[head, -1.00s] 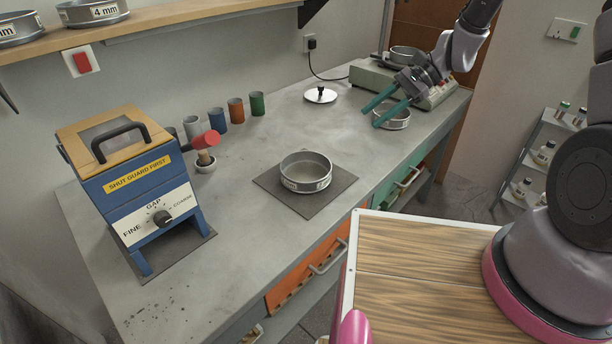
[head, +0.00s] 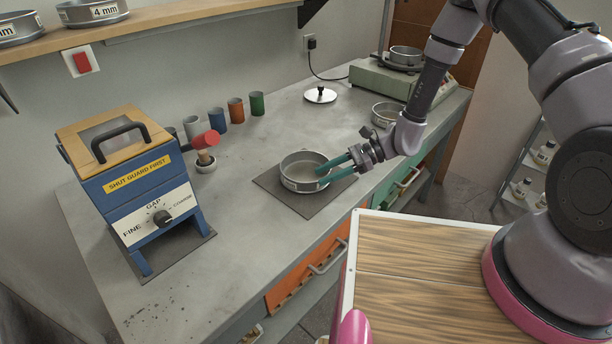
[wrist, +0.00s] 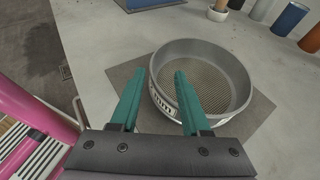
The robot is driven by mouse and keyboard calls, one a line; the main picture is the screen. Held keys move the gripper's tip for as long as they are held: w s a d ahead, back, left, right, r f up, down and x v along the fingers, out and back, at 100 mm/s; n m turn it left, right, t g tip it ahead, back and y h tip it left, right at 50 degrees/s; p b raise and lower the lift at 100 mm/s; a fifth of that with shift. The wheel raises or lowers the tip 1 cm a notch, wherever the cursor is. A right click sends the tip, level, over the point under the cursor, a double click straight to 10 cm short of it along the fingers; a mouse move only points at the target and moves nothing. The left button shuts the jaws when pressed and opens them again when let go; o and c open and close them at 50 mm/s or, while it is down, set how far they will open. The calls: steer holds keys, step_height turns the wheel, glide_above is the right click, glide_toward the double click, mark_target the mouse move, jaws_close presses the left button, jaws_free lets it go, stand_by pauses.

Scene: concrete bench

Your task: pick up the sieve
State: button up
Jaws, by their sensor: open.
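A round metal sieve (head: 306,176) with a mesh floor and a label on its side sits on a dark square mat (head: 300,203) in the middle of the bench. It also shows in the wrist view (wrist: 225,66). My gripper (head: 335,166) has teal fingers and is at the sieve's right side. In the wrist view my gripper (wrist: 158,85) is open, with one finger outside the sieve's near wall and the other over its inside. The near wall shows between the fingers. I cannot tell whether either finger touches it.
A blue machine (head: 140,190) stands left on the bench. A metal lid (head: 320,95) lies farther back. Another sieve (head: 385,112) sits beside the shaker (head: 375,80).

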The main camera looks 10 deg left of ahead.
mark_target(311, 191)
steer(key=x, duration=0.5)
steer(key=shift+s+f, duration=0.15)
steer(key=shift+s, duration=0.2)
steer(key=shift+d, duration=0.1)
jaws_close()
steer(key=shift+f, duration=0.1)
stand_by(0.9)
